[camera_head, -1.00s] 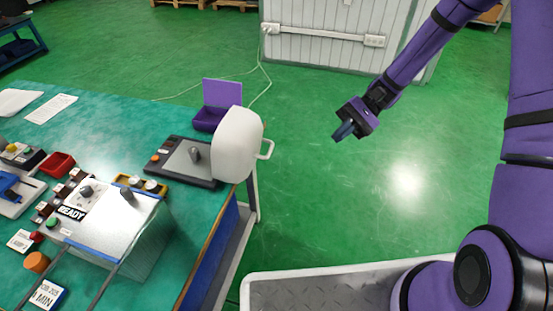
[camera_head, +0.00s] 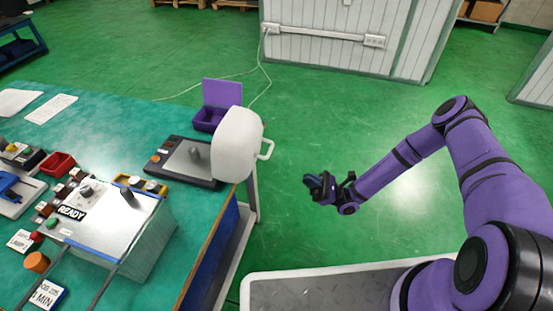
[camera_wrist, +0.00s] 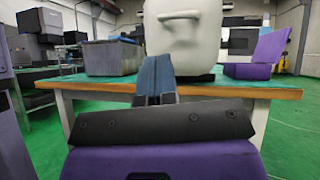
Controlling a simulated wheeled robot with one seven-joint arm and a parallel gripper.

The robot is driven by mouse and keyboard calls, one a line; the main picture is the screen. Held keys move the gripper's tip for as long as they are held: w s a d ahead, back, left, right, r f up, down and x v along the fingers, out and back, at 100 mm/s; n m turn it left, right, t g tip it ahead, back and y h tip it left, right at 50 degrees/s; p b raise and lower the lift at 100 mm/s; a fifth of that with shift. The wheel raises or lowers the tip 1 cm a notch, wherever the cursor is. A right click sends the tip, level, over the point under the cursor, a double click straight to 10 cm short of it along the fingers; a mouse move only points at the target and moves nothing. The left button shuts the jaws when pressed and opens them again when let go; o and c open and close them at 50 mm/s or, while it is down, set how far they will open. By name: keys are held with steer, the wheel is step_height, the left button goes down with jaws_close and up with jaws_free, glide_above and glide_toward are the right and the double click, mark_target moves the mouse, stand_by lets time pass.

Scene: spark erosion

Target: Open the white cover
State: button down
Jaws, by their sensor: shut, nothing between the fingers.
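The white cover (camera_head: 238,144) is a rounded block with a loop handle (camera_head: 266,150) on its right side. It stands at the right edge of the green table, beside a dark base plate (camera_head: 184,162) with a grey post. In the wrist view the cover (camera_wrist: 197,38) is straight ahead, its handle (camera_wrist: 180,17) near the top. My gripper (camera_head: 313,184) is in the air over the floor, right of and lower in the picture than the handle, and apart from it. In the wrist view its fingers (camera_wrist: 155,80) are together and empty, pointing toward the cover.
A purple open box (camera_head: 212,112) stands behind the cover. A metal box marked READY (camera_head: 125,225) and a small red bin (camera_head: 58,164) are on the table (camera_head: 110,115). A white cabinet (camera_head: 340,40) stands behind.

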step_height(320, 180, down, 2)
steer(key=m+t, duration=0.3)
steer(key=t, duration=0.1)
steer(key=m+t, duration=0.1)
steer(key=t, duration=0.1)
glide_toward(257, 140)
steer(key=shift+x, duration=0.8)
steer(key=shift+f+g, duration=0.15)
steer(key=shift+g, duration=0.35)
steer(key=shift+h, duration=0.8)
steer(key=r, duration=0.1)
steer(key=a+r, duration=0.2)
steer(key=shift+w+a+r, duration=0.1)
steer(key=shift+w+r, duration=0.25)
